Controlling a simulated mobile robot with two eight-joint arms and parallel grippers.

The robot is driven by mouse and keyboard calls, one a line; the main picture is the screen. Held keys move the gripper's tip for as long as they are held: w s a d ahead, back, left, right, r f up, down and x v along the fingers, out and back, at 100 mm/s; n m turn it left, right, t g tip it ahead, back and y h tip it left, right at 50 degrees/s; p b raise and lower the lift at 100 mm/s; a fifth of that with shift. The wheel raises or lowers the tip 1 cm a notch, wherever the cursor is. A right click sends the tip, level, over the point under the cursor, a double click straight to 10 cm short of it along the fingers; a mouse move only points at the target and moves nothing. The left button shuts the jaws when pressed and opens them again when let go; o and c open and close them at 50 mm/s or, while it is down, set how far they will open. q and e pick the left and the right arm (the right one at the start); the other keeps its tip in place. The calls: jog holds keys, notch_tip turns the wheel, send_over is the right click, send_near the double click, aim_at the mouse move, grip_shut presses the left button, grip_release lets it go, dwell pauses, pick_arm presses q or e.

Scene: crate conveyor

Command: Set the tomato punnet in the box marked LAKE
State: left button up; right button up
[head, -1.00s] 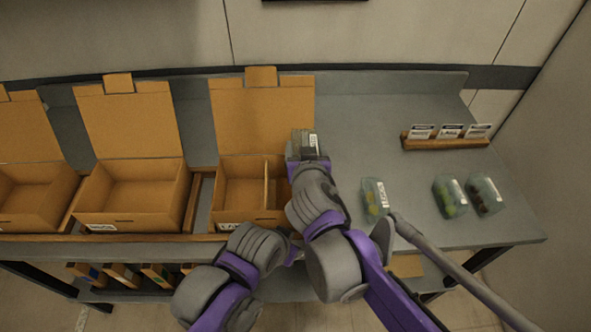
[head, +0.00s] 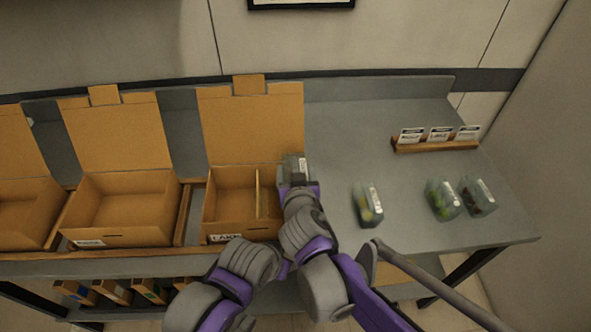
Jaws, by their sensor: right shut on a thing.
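The box whose front label seems to read LAKE (head: 208,207) stands open at the centre, with its lid flap up at the back and a divider inside. My right gripper (head: 296,178) is shut on a clear punnet with a white label (head: 296,164). They are at the box's back right corner, not clearly inside it. The contents of this punnet are hidden, so I cannot confirm it is the tomato one. My left arm comes in low at the front of the box. Its gripper is hidden.
Three labelled punnets stand on the grey table: one with yellow contents (head: 366,203), one green (head: 441,199), one dark (head: 477,195). A wooden card holder (head: 436,146) stands behind them. Two more open boxes (head: 122,207) (head: 25,215) stand left.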

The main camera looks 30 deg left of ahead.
jog(key=shift+f, duration=0.2)
jog(key=o, duration=1.3)
jog(key=shift+r, duration=0.1)
jog(key=shift+r, duration=0.25)
jog(key=shift+r+p, duration=0.4)
jog(key=shift+r, duration=0.15)
jog(key=v, duration=1.2)
jog(key=shift+f+p, duration=0.2)
jog(key=shift+p, duration=0.2)
